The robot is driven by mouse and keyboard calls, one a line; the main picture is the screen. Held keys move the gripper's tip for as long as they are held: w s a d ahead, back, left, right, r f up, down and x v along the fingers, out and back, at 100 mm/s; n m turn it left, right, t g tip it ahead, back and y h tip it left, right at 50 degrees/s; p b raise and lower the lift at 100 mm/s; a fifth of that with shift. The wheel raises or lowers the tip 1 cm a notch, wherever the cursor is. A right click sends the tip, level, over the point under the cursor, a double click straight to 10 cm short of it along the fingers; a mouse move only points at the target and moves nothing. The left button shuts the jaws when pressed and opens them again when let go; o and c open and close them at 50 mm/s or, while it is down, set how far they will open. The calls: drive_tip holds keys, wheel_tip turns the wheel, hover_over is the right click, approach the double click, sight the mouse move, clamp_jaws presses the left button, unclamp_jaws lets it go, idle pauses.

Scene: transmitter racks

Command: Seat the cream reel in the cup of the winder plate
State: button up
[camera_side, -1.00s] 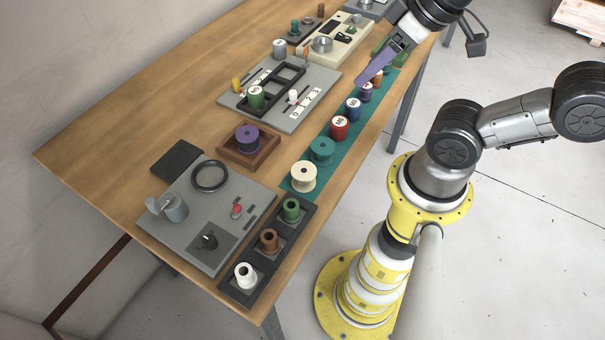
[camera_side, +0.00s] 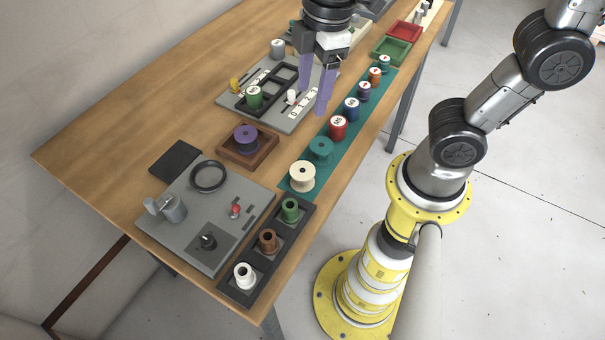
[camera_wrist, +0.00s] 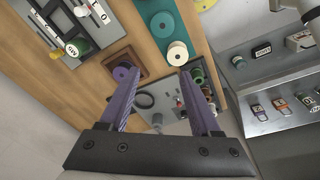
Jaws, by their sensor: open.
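The cream reel (camera_side: 302,176) stands upright at the near end of the teal mat (camera_side: 297,187); it also shows in the wrist view (camera_wrist: 177,53). The grey winder plate (camera_side: 224,226) lies at the near end of the table, with a black ring (camera_side: 208,176) that looks like the rim of its cup. In the wrist view the ring (camera_wrist: 145,100) shows between the fingers. My gripper (camera_side: 312,104) is open and empty, pointing down above the table near the numbered grey plate, farther up the table than the cream reel.
A teal reel (camera_side: 321,150) and several labelled spools line the mat beyond the cream reel. A purple reel (camera_side: 246,138) sits in a wooden tray (camera_side: 262,155). A black rack (camera_side: 237,292) with green, brown and white spools borders the winder plate. The table's left side is bare.

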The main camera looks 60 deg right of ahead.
drive_tip(key=a+f+n+g, duration=0.1)
drive_tip(key=a+f, duration=0.2)
hover_over(303, 170)
drive_tip(key=shift+n, duration=0.3)
drive_tip(key=f, duration=0.8)
drive_tip(key=shift+w+d+f, duration=0.2)
drive_tip(key=shift+d, duration=0.1)
drive_tip(key=shift+g, duration=0.3)
drive_tip(key=f, duration=0.4)
drive_tip(key=shift+s+a+f, duration=0.25)
drive_tip(key=shift+s+f, duration=0.15)
drive_tip(key=shift+w+f, duration=0.1)
drive_tip(key=shift+f, duration=0.3)
drive_tip(key=shift+w+a+r, duration=0.1)
drive_tip(key=c, duration=0.9)
